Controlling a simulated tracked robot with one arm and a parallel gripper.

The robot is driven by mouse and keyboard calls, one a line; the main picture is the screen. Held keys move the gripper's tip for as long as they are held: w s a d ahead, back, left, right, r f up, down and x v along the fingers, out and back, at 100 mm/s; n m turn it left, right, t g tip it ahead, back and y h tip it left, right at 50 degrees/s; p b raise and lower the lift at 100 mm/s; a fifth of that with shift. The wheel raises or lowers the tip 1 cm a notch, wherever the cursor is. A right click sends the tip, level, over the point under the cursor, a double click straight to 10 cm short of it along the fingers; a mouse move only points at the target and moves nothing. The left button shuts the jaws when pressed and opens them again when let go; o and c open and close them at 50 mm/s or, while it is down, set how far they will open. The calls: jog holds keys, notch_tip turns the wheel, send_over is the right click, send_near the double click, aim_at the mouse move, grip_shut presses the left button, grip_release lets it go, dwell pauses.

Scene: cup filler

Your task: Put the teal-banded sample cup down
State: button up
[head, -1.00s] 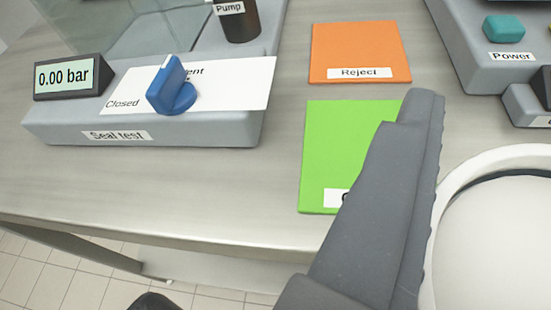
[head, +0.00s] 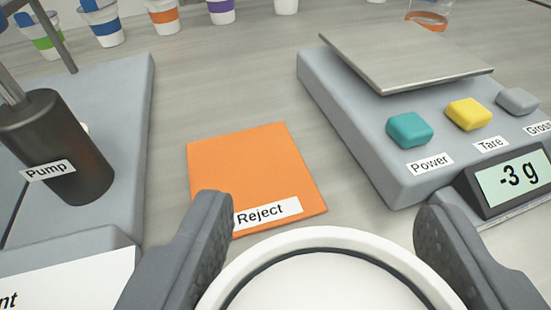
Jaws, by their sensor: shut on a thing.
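My gripper (head: 325,240) is shut on a white cup (head: 340,285) at the bottom of the view, one dark finger on each side. Only its round white rim and pale top show; its side and any teal band are hidden. The cup is in front of an orange square pad (head: 245,165) labelled Reject, lying flat and empty on the metal table. The gap between cup and table is hard to judge.
A scale on the right has an empty metal plate (head: 405,50), buttons and a display (head: 515,182) reading -3 g. The Pump cylinder (head: 60,150) stands left. Several banded cups (head: 103,22) line the back. Bare table lies behind the pad.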

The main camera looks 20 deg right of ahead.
aim_at(299, 264)
jog(key=shift+w+d+f, duration=0.1)
jog(key=shift+w+f, duration=0.05)
jog(key=shift+w, duration=0.5)
jog(key=shift+w+d+f, duration=0.1)
jog(key=shift+w, duration=0.55)
jog(key=shift+s+f+b, duration=0.1)
jog(key=shift+f+b, duration=0.65)
jog(key=shift+f, duration=0.85)
jog(key=shift+f, duration=0.1)
jog(key=o, duration=1.1)
jog(key=shift+s+a, duration=0.15)
jog(key=p+v, duration=0.2)
jog(key=v, duration=0.9)
jog(key=shift+s+a+r, duration=0.1)
jog(key=shift+s+r, duration=0.2)
jog(key=shift+w+r, duration=0.1)
